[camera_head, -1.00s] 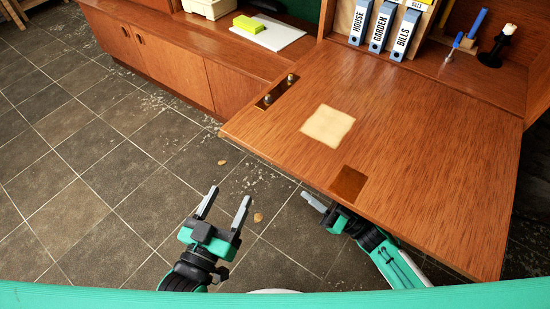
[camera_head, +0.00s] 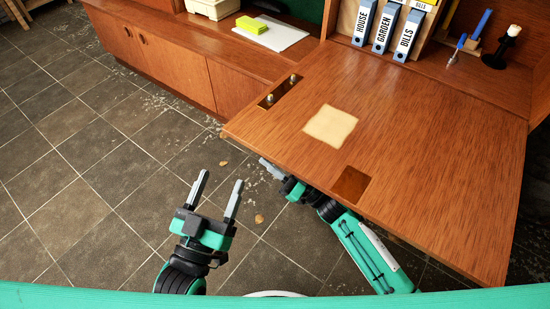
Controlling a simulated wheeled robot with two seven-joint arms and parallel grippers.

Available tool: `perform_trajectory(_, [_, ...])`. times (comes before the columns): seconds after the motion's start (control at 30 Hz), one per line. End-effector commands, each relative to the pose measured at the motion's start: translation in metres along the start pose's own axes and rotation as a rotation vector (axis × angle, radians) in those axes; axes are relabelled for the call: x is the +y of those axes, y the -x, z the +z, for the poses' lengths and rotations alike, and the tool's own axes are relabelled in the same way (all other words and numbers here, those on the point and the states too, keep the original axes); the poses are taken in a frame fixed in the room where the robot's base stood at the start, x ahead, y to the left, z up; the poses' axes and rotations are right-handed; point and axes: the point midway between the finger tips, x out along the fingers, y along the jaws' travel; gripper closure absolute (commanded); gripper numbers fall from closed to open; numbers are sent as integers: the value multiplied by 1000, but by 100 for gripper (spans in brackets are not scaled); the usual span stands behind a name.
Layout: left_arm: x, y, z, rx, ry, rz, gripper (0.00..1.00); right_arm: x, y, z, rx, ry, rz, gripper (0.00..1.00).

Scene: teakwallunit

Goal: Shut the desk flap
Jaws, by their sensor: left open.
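The desk flap (camera_head: 420,150) is a wide wooden panel, folded down and lying about level. A pale square patch (camera_head: 330,124), a small dark brown square (camera_head: 351,184) and a metal plate with two knobs (camera_head: 279,91) are on its upper face. My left gripper (camera_head: 217,188) is open and empty over the floor, left of the flap and apart from it. My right gripper (camera_head: 269,168) is at the flap's near left edge, lower than its top. The flap hides part of it, and its jaws cannot be made out.
Blue binders (camera_head: 385,30) stand in the compartment behind the flap, with a black candle holder (camera_head: 499,50) and a blue-handled tool (camera_head: 459,45) to their right. A low cabinet (camera_head: 180,60) carries paper and a yellow block (camera_head: 251,25).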

Motion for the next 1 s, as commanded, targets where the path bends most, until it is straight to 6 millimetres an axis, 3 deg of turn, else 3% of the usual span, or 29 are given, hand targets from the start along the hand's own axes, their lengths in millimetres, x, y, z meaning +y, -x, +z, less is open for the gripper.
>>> perform_trajectory(0.2, [0, -2, -2, 5, -2, 1, 37, 0, 0, 0, 0, 0, 0, 71])
perform_trajectory(0.37, [0, -3, -2, 8, -3, 2, 37, 0, 0, 0, 0, 0, 0, 100])
perform_trajectory(0.73, [0, -4, -2, -6, 1, 1, 37, 0, -1, -2, 0, -3, 1, 100])
perform_trajectory(1.0, [13, 21, 45, -275, 45, 3, 37, 2, -6, -14, 1, -20, 8, 100])
